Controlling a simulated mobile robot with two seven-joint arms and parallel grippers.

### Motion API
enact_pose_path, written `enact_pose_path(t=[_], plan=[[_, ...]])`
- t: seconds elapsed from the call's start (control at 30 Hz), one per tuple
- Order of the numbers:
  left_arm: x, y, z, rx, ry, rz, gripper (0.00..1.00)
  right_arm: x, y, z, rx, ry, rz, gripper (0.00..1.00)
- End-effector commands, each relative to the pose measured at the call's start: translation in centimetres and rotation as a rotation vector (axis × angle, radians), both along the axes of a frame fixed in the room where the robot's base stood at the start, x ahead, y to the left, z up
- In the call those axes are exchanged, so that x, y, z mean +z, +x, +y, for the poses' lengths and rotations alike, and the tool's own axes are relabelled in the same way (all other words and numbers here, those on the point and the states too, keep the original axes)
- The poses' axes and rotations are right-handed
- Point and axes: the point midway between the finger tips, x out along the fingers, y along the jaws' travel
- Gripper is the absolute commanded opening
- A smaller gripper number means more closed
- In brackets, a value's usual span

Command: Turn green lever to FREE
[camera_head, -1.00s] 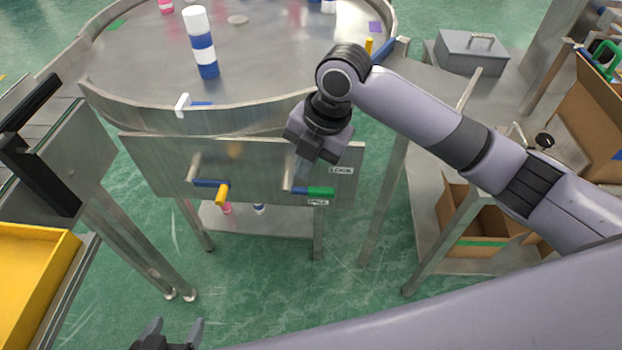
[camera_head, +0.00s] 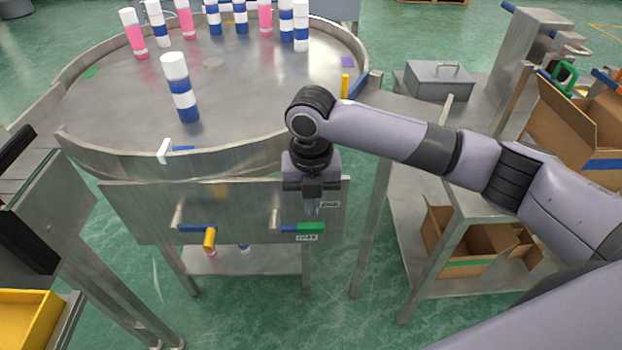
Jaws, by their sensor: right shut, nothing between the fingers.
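The green lever (camera_head: 310,228) lies level on the front of a steel panel (camera_head: 255,200), its green end pointing right from a blue section and a steel pivot post. One small white label (camera_head: 330,204) is above and right of it, and another (camera_head: 306,238) is just below it; the print is too small to read surely. My right gripper (camera_head: 312,208) points down, shut and empty, just above the green end. I cannot tell whether its tips touch the lever. My left gripper is out of view.
A yellow-ended lever (camera_head: 209,238) is on the same panel to the left. Above, a round steel table (camera_head: 240,85) carries several blue-white and pink cans. A grey metal box (camera_head: 438,80) and cardboard boxes (camera_head: 470,235) are at the right. A yellow bin (camera_head: 25,315) is at lower left.

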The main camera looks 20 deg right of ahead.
Motion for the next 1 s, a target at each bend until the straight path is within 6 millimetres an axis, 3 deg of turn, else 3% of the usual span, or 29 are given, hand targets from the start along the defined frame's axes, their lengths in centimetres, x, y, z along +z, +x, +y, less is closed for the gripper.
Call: enact_pose_path(t=[0.1,0.3,1.0], plan=[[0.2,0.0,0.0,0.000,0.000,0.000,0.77,-2.1,-0.1,0.0,0.000,0.000,0.002,0.00],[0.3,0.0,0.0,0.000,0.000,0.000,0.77,-4.1,0.0,0.0,0.001,0.000,-0.001,0.00],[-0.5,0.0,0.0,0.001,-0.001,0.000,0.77,-4.9,0.8,0.1,0.000,0.044,-0.009,0.00]])
